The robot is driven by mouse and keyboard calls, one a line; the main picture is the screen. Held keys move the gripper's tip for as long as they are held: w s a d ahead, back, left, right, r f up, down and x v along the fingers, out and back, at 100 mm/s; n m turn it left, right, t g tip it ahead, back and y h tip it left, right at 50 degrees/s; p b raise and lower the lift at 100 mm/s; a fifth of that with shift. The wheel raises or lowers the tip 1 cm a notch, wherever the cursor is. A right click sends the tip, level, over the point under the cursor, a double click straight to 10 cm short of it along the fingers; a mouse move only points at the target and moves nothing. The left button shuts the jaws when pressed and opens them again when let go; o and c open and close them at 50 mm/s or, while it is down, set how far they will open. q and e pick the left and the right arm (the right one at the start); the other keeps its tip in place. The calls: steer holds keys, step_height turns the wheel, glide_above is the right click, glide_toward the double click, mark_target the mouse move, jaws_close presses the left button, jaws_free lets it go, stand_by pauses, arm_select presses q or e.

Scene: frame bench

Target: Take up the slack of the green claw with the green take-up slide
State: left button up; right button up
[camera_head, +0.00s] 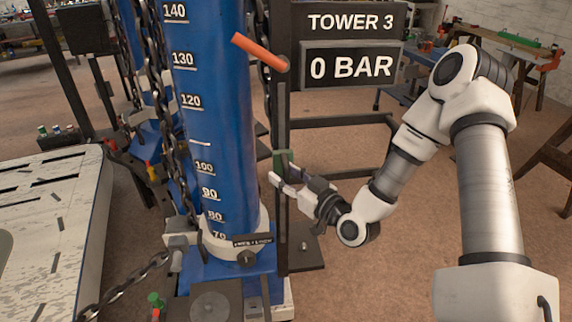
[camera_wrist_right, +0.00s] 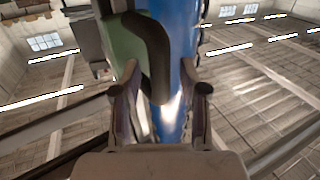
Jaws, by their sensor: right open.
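The green take-up slide (camera_head: 283,158) sits on a dark upright post beside the blue column, below the orange bar. In the right wrist view it is a green block (camera_wrist_right: 126,50) with a dark curved handle (camera_wrist_right: 157,50). My right gripper (camera_head: 274,178) is open at the slide's lower end. In the wrist view its fingers (camera_wrist_right: 162,95) stand either side of the handle's lower end; I cannot tell whether they touch it. A small green-topped part (camera_head: 156,299) shows low at the left; I cannot tell whether it belongs to the green claw. My left gripper is out of view.
The blue column (camera_head: 217,100) carries a number scale and a white collar at its foot. Chains (camera_head: 125,285) hang and run at its left. A sign (camera_head: 350,67) reads TOWER 3, 0 BAR. An orange bar (camera_head: 260,52) juts above the slide. A pale slatted table (camera_head: 60,215) stands left.

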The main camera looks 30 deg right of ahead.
step_height(320, 180, up, 9)
steer(key=shift+s+r, duration=0.1)
steer(key=shift+r, duration=0.05)
stand_by(0.4)
